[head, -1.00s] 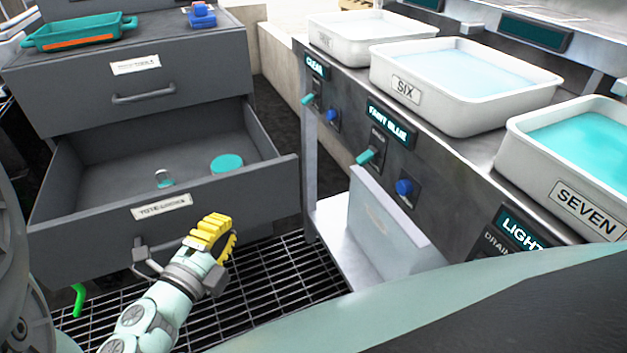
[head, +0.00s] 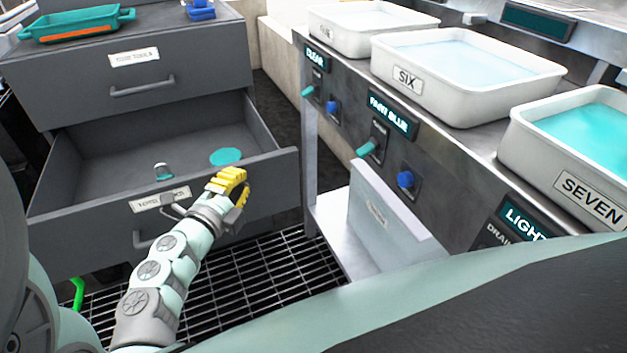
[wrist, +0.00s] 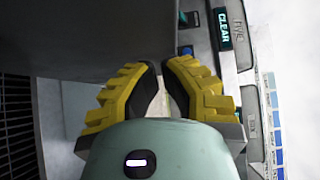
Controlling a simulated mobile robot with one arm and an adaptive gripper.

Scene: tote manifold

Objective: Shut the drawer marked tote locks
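The drawer marked tote locks (head: 85,228) is pulled well out of the grey cabinet in the head view. Its label (head: 148,204) is partly covered by my wrist. A teal disc (head: 225,156) and a small grey-and-teal item (head: 163,172) lie inside it. Its bar handle (head: 140,241) is partly hidden behind my arm. My gripper (head: 238,185) has yellow fingers and is by the right part of the drawer front, near its top edge; I cannot tell if it touches. In the wrist view my gripper (wrist: 161,75) has its fingertips drawn together with nothing visible between them.
A closed drawer (head: 100,90) is above the open one. A teal tray (head: 80,28) and a blue item (head: 200,10) sit on the cabinet. A bench with white totes (head: 450,100), knobs and an upright grey panel (head: 385,215) stands right. Floor grating (head: 270,275) lies below.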

